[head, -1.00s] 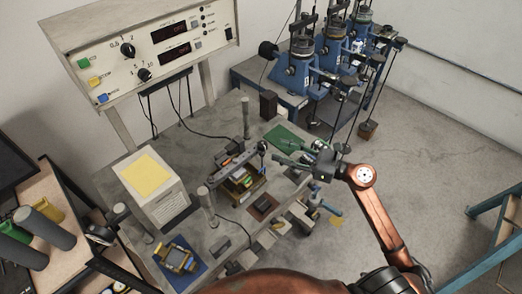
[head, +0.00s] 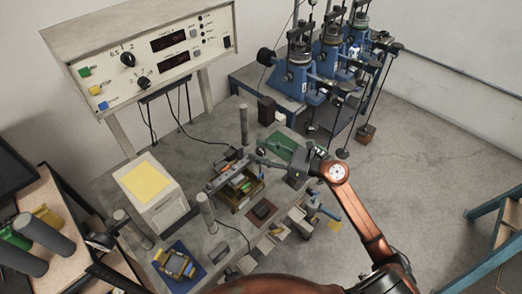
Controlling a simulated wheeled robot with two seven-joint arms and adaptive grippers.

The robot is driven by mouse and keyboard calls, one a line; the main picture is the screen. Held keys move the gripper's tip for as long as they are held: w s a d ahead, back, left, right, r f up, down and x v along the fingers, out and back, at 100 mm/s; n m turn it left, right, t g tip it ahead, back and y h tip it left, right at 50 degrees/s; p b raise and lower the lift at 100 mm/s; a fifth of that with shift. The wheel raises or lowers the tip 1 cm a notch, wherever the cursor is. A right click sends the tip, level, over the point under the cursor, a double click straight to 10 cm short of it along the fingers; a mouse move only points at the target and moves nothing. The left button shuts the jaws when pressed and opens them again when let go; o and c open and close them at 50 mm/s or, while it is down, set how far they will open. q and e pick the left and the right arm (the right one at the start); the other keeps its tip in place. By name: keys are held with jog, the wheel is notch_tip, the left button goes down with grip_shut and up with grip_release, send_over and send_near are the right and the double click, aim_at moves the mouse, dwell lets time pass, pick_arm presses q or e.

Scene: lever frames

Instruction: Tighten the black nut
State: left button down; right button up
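My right gripper (head: 260,154) reaches in from the right, pointing left. Its two fingers look apart, with the tips at the crossbar's right end. Whether they touch the nut is too small to tell. My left gripper is not in view.
Grey upright posts (head: 206,212) stand on the bench around the device. A white box with a yellow top (head: 150,180) is at left. A green mat (head: 281,146) lies behind my gripper. A control panel (head: 150,55) and blue machines (head: 295,75) stand behind.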

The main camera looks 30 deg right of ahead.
grip_shut()
jog(key=shift+r+p, duration=0.1)
jog(key=shift+p, duration=0.4)
jog(key=m+t+h+p, duration=0.2)
jog(key=m+h+p, duration=0.1)
jog(key=p, duration=0.4)
jog(key=m+t+h+p, duration=0.2)
jog(key=m+h+p, duration=0.1)
jog(key=h+p, duration=0.3)
jog(key=shift+r+m+p, duration=0.15)
jog(key=shift+m+p, duration=0.15)
jog(key=shift+p, duration=0.4)
jog(key=shift+f+m+h+p, duration=0.2)
jog(key=shift+m+h+p, duration=0.3)
jog(key=shift+h+p, duration=0.45)
grip_release()
